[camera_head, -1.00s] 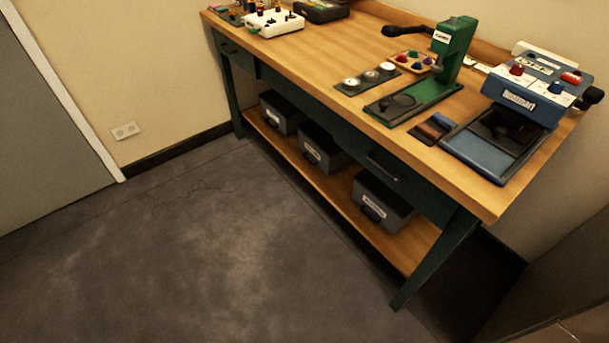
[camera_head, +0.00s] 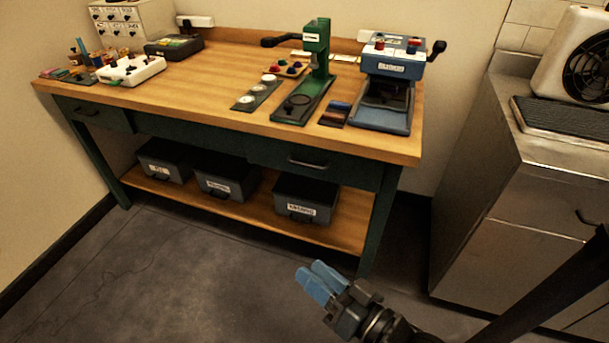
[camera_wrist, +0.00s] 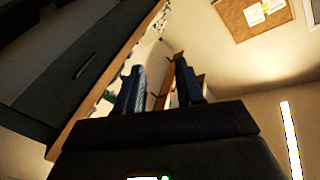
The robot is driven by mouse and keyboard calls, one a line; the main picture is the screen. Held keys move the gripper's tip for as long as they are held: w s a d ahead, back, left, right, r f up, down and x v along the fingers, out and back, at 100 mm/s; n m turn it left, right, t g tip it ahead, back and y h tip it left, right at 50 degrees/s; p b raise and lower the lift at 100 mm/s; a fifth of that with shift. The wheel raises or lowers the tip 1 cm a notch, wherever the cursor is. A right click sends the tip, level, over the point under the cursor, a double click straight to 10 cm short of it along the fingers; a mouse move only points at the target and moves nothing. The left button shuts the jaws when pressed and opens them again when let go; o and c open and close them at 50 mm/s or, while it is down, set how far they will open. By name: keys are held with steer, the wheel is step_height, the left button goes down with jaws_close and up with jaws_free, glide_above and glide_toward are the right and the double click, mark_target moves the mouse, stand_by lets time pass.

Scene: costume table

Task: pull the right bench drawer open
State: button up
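The right bench drawer (camera_head: 270,156) is a dark green front under the wooden top, near the bench's right end. It looks shut, flush with the bench front. Its grey bar handle (camera_head: 307,163) is unobstructed. My gripper (camera_head: 309,267), with blue fingers, is in front of the bench, below and apart from the drawer. Its fingers are spread with nothing between them, as the wrist view (camera_wrist: 160,68) also shows. In the wrist view, a dark front with a bar handle (camera_wrist: 88,60) lies left of the fingers; I cannot tell for sure which drawer it is.
The left drawer (camera_head: 90,112) looks shut. Grey bins (camera_head: 307,197) sit on the lower shelf (camera_head: 250,220). A green press (camera_head: 316,60) and a blue machine (camera_head: 395,65) stand on the bench top (camera_head: 210,80). A metal cabinet (camera_head: 520,240) stands to the right. Floor in front is clear.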

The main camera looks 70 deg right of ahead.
steer(key=w+d+f+m+g+h+b, duration=0.1)
steer(key=w+d+f+m+h, duration=0.35)
steer(key=d, duration=0.25)
steer(key=w+d+f+m+g+h+b, duration=0.1)
steer(key=w+d+f+m+h+b, duration=0.15)
steer(key=w+d+f+m, duration=0.3)
steer(key=m+g+h+b, duration=0.1)
steer(key=m+g+h, duration=0.4)
steer(key=m, duration=0.4)
glide_toward(307, 169)
steer(key=a+r, duration=0.3)
steer(key=r, duration=0.2)
steer(key=shift+g, duration=0.4)
steer(key=x, duration=0.7)
steer(key=shift+s+d+r, duration=0.15)
steer(key=shift+s+d, duration=0.05)
steer(key=shift+d, duration=0.2)
jaws_close()
